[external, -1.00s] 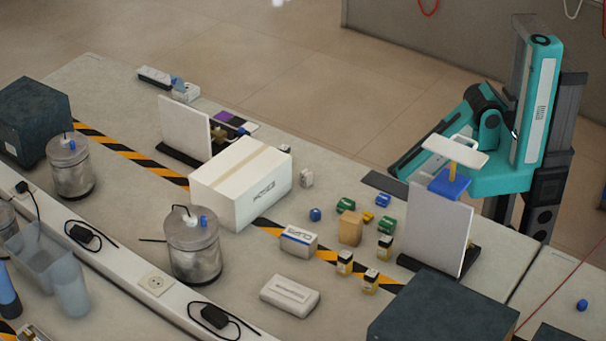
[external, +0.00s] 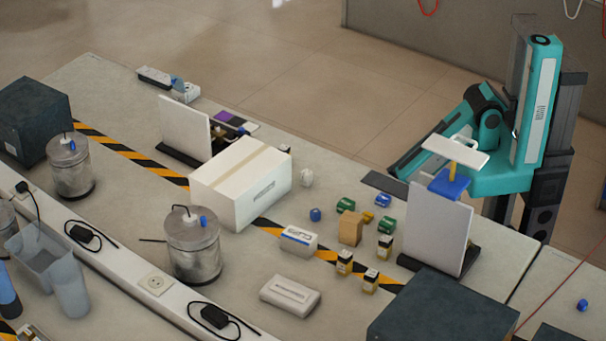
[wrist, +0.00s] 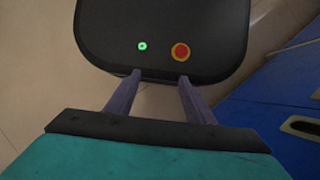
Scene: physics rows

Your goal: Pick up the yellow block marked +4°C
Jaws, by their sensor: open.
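A small yellow block (external: 368,216) lies on the table in the external view, between green and blue blocks and behind a tan block (external: 350,228). Its marking is too small to read. Several small jars with yellow bands, such as one (external: 345,262), stand nearer the camera. My gripper (wrist: 160,76) shows in the wrist view with two purple-grey fingers apart and nothing between them. It points at a dark panel with a green light and a red button, away from the blocks. In the external view my arm is folded by its column, and the gripper cannot be made out.
An upright white board (external: 437,228) stands right of the blocks, between them and my column. A large white box (external: 240,185) stands to their left. A dark box (external: 440,312) is at the front right. A metal canister (external: 192,248) stands front left.

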